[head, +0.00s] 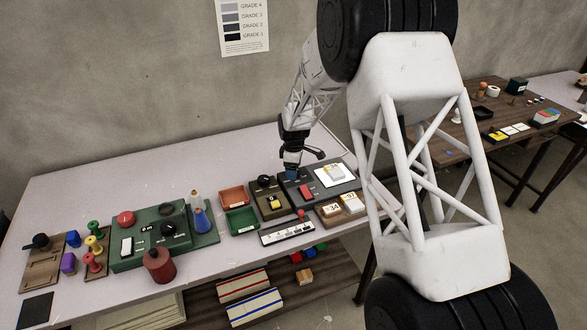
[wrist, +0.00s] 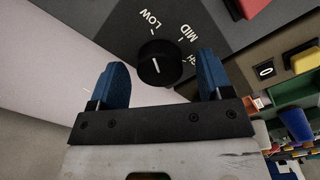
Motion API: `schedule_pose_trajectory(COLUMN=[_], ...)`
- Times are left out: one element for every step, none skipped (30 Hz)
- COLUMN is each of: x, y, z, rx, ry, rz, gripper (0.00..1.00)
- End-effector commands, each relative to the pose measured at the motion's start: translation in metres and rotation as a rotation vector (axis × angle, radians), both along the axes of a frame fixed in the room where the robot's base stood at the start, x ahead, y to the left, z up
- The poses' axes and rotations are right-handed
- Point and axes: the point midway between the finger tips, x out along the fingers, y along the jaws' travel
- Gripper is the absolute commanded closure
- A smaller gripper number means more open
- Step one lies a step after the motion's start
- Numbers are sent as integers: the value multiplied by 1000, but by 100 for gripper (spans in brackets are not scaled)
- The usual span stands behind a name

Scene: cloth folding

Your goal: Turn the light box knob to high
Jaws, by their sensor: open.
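The light box (head: 348,187) is a dark grey box with a bright white panel and a red block on it. Its black round knob (wrist: 160,68) shows in the wrist view, with a white pointer line aimed up toward the LOW label. MID is printed to the right, and HIGH is partly hidden behind a finger. My gripper (wrist: 164,66) is open, its two blue fingers on either side of the knob with visible gaps. In the head view my gripper (head: 291,174) is over the box's left part and hides the knob.
Number cards (head: 340,212) and a white strip (head: 287,233) lie in front. A green console (head: 150,255) stands further left.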

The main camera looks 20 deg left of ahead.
Motion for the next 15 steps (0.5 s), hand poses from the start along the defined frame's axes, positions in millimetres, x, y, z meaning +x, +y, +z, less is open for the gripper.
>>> schedule_pose_trajectory(x=[0,0,0,0,0,0,0,0,0,0,0,0,0,0,0], y=[0,0,0,0,0,0,0,0,0,0,0,0,0,0,0], z=[0,0,0,0,0,0,0,0,0,0,0,0,0,0,0], rx=[0,0,0,0,0,0,0,0,0,0,0,0,0,0,0], ry=[0,0,0,0,0,0,0,0,0,0,0,0,0,0,0], rz=[0,0,0,0,0,0,0,0,0,0,0,0,-1,-2,-5], gripper=[31,35,41,46,50,57,61,66,72,76,77,77,77,77,77])
